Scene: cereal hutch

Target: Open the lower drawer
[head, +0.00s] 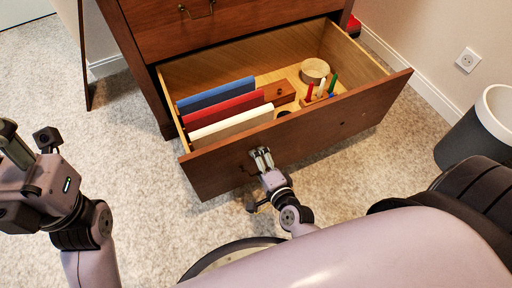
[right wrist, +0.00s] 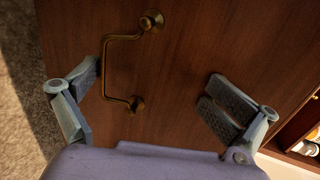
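The lower drawer (head: 340,125) is pulled well out of the dark wooden cabinet (head: 245,30), and its inside shows. My right gripper (head: 262,158) is at the left part of the drawer front. In the right wrist view my right gripper (right wrist: 158,100) is open, with its fingers spread wide. The brass handle (right wrist: 122,68) lies between the fingers, closer to the left one, and nothing is gripped. In the head view that handle is mostly hidden by the gripper. My left gripper (head: 22,150) is at the left edge, away from the drawer; its finger opening is unclear.
The drawer holds blue (head: 215,95), red (head: 222,108) and white (head: 232,124) upright folders, a small wooden box (head: 280,92), a round bowl (head: 314,71) and a pen holder. A grey bin (head: 475,135) stands at the right. Carpet (head: 130,140) is clear left of the drawer.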

